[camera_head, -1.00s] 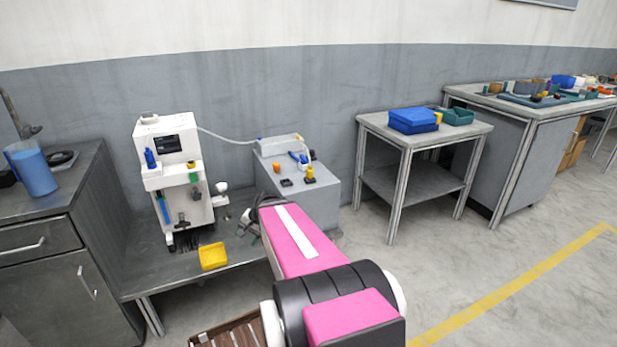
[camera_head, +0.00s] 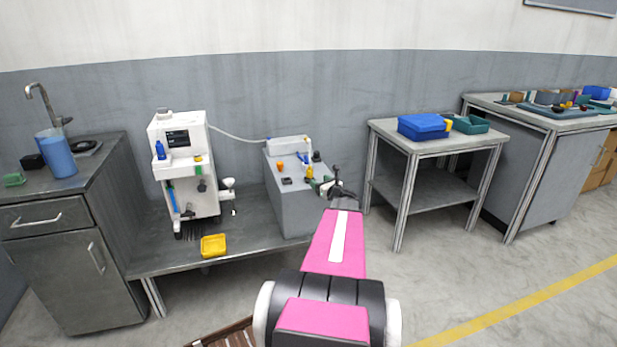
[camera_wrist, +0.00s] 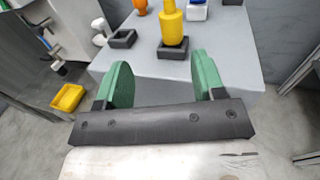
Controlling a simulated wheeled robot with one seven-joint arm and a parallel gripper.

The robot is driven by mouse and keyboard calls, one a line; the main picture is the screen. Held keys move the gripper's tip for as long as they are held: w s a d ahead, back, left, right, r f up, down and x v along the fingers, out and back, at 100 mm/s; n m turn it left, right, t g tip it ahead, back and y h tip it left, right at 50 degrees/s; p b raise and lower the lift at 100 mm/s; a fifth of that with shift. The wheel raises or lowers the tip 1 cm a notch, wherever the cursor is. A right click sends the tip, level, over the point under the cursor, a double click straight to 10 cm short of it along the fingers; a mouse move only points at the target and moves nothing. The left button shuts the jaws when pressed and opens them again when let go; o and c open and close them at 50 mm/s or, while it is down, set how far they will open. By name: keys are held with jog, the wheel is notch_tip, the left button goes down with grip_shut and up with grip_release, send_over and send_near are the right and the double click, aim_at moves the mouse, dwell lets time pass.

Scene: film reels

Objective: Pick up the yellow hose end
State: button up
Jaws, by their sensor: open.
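The yellow hose end (camera_wrist: 172,25) stands upright in a small black square holder (camera_wrist: 173,50) on a grey block (camera_wrist: 150,70). Its top is cut off by the upper edge of the wrist view. In the head view, the yellow hose end (camera_head: 309,172) is small, on the right part of the grey block (camera_head: 290,210), beside my gripper. My gripper (camera_wrist: 163,76) is open and empty. Its two green fingers point towards the yellow hose end, which lies beyond the fingertips, roughly between them, slightly nearer the right finger in the picture.
An orange piece (camera_wrist: 140,5), a blue-and-white piece (camera_wrist: 197,10) and an empty black holder (camera_wrist: 122,39) are close by on the block. A white machine (camera_head: 185,165) with a hose stands to the left, a yellow tray (camera_head: 213,245) before it. A small table (camera_head: 440,140) stands right.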

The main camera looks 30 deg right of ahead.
aim_at(312, 172)
jog(key=shift+m, duration=0.4)
jog(key=w, duration=0.3)
jog(key=w+d, duration=0.1)
jog(key=w, duration=0.1)
jog(key=shift+w, duration=0.25)
jog(key=shift+w+r, duration=0.2)
jog(key=shift+w, duration=2.35)
jog(key=c, duration=1)
